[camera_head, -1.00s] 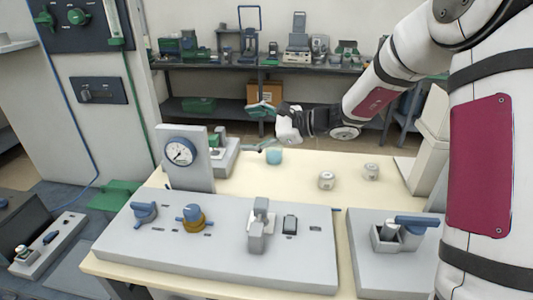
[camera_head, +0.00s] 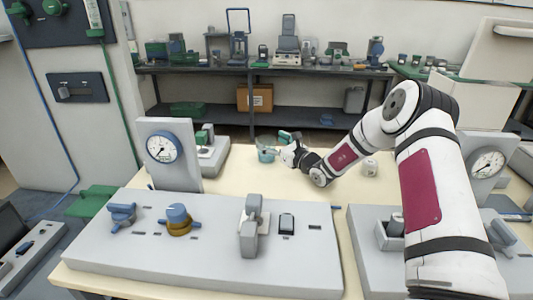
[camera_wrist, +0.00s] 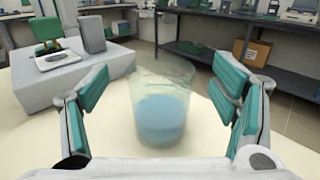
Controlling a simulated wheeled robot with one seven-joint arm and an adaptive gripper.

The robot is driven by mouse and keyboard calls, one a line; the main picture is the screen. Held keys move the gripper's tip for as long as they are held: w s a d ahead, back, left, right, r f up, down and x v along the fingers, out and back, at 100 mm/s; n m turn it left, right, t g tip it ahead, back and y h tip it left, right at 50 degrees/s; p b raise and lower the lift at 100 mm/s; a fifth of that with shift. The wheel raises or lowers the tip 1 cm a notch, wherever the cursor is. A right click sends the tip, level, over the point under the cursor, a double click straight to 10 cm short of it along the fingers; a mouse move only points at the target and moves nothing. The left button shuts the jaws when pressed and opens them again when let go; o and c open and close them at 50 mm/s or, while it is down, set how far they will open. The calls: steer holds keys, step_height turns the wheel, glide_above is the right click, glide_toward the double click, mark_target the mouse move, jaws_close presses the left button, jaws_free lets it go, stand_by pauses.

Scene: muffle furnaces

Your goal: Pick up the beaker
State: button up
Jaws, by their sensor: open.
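The beaker (camera_wrist: 162,105) is clear, with blue liquid in its lower part, and stands upright on the cream tabletop. In the wrist view it is between the two teal-padded fingers of my gripper (camera_wrist: 165,100), with a visible gap on each side. In the head view the beaker (camera_head: 266,154) is at the far middle of the table, and my gripper (camera_head: 276,146) reaches it from the right, covering part of it. My gripper is open and holds nothing.
A grey device with a green part (camera_wrist: 68,70) stands left of the beaker. A grey control panel with knobs (camera_head: 205,245) and a pressure gauge (camera_head: 163,148) are nearer. A small pale jar (camera_head: 370,168) stands to the right. A dark shelf (camera_head: 260,120) stands behind the table.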

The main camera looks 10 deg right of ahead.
mark_target(266, 136)
steer(key=shift+x, duration=1.55)
steer(key=shift+c, duration=0.2)
steer(key=c, duration=1.5)
steer(key=shift+r, duration=0.6)
steer(key=s+a+r+p, duration=0.2)
steer(key=s+a+r, duration=0.1)
steer(key=s+a, duration=0.6)
steer(key=s, duration=0.4)
steer(key=shift+r, duration=0.35)
